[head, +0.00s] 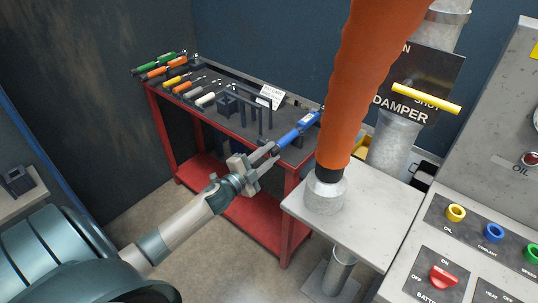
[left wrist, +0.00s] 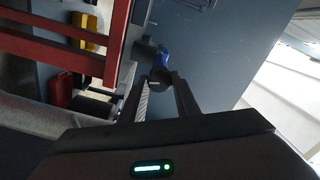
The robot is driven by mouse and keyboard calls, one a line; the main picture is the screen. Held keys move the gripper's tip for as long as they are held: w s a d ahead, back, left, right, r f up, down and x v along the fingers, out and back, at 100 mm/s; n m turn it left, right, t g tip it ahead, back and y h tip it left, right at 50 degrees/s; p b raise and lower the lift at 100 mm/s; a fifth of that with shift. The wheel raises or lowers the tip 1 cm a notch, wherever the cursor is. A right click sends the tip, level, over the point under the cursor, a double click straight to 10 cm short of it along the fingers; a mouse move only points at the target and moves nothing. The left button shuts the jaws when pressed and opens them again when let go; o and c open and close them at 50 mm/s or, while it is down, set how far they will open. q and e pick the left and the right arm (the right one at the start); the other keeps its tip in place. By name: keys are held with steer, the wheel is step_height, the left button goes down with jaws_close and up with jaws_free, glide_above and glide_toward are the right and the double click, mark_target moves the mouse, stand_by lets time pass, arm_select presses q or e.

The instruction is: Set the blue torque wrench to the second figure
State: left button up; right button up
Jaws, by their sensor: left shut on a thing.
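The blue torque wrench (head: 296,130) lies at the right end of the red tool cart, on the dark top near the front edge. My left gripper (head: 271,151) reaches in from the left and is shut on the near end of the wrench. In the left wrist view the two fingers (left wrist: 162,84) close around a dark round end, with the blue wrench body (left wrist: 163,56) beyond it. The scale on the wrench is too small to read. A white card (head: 271,96) with print stands on the cart; its figures cannot be read. My right gripper is not in view.
The red cart (head: 245,215) holds several other tools (head: 180,80) at its left end. An orange hose (head: 372,80) rises from a grey stand (head: 375,205) close to the wrench's right. A control panel (head: 480,240) stands at the right. Floor in front of the cart is clear.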

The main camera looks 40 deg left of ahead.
arm_select(q)
steer(key=o, duration=1)
steer(key=shift+o, duration=0.2)
steer(key=shift+s, duration=0.15)
steer(key=shift+s+f, duration=0.1)
steer(key=shift+s, duration=0.5)
steer(key=s+a+b, duration=0.1)
steer(key=s+b, duration=0.3)
steer(key=s, duration=1.1)
steer(key=shift+s+a+b, duration=0.15)
steer(key=shift+s+b, duration=0.15)
steer(key=shift+s, duration=0.1)
